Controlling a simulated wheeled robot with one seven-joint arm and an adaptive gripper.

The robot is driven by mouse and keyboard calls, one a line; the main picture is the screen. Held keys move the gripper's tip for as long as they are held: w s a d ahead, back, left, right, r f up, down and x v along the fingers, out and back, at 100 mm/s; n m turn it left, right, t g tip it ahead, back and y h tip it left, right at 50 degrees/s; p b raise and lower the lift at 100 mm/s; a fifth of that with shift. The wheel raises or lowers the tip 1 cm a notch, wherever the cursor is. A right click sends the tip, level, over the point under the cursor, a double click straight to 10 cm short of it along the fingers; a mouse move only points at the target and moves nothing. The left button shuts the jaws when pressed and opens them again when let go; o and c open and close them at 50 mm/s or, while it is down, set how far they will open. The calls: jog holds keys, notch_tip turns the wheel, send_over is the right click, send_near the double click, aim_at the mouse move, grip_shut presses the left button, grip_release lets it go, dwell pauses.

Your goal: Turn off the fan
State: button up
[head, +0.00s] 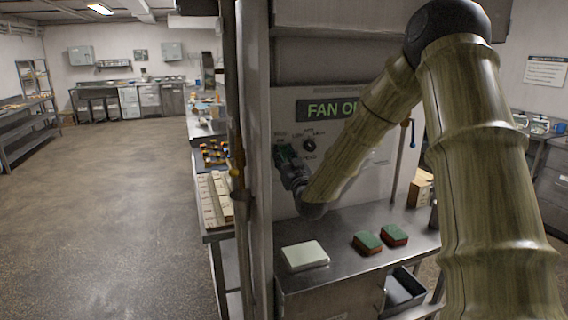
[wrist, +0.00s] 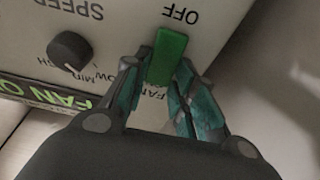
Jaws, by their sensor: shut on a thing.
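The fan's control panel (head: 284,106) is on the wall unit, with a lit green sign (head: 326,110) that reads "FAN O"; my arm hides the rest. In the wrist view the panel is upside down, and a green switch lever (wrist: 167,50) stands just beside the "OFF" label. My gripper (wrist: 157,75) is shut on this lever, one finger on each side. In the head view my gripper (head: 289,168) is at the panel's left side and mostly hides the lever.
A black speed knob (head: 309,145) sits right of my gripper; it also shows in the wrist view (wrist: 70,52). Below is a metal counter (head: 340,246) with a white block (head: 305,255) and two green-topped sponges (head: 367,243). A vertical pipe (head: 240,200) stands close on the left.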

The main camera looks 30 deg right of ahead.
dwell(0.4)
jog(key=o, duration=1)
jog(key=shift+s, duration=0.1)
jog(key=v, duration=1.2)
jog(key=shift+d, duration=0.1)
jog(key=shift+f, duration=0.1)
